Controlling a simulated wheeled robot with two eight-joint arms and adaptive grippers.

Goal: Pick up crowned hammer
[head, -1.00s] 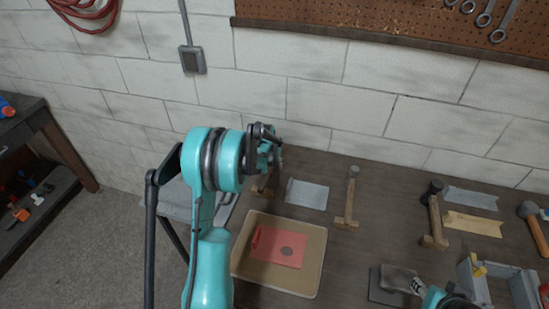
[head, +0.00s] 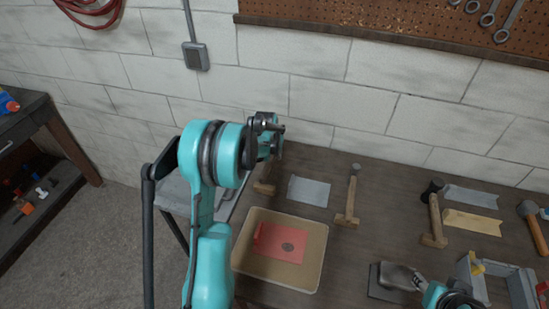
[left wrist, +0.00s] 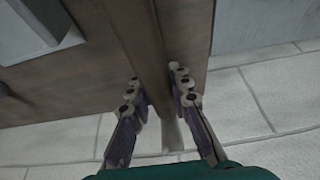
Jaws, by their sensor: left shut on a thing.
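My left gripper (head: 268,135) is above the back left of the bench, seen from behind its teal wrist. In the left wrist view its two fingers (left wrist: 158,105) stand on either side of a long brown wooden hammer handle (left wrist: 148,45) and are shut on it. In the head view only the lower wooden part of that hammer (head: 265,183) shows below the gripper. Its head is hidden, so I cannot tell its face. Another hammer (head: 351,200) stands to the right. A dark-headed hammer (head: 435,218) is farther right. My right gripper (head: 425,285) is partly cut off at the bottom edge.
A tan tray (head: 318,255) with a red sheet (head: 278,243) lies in front of the left gripper. Grey plates (head: 309,191) lie on the bench. A grey box (head: 510,275) stands at the right. A block wall (head: 330,110) rises close behind the bench.

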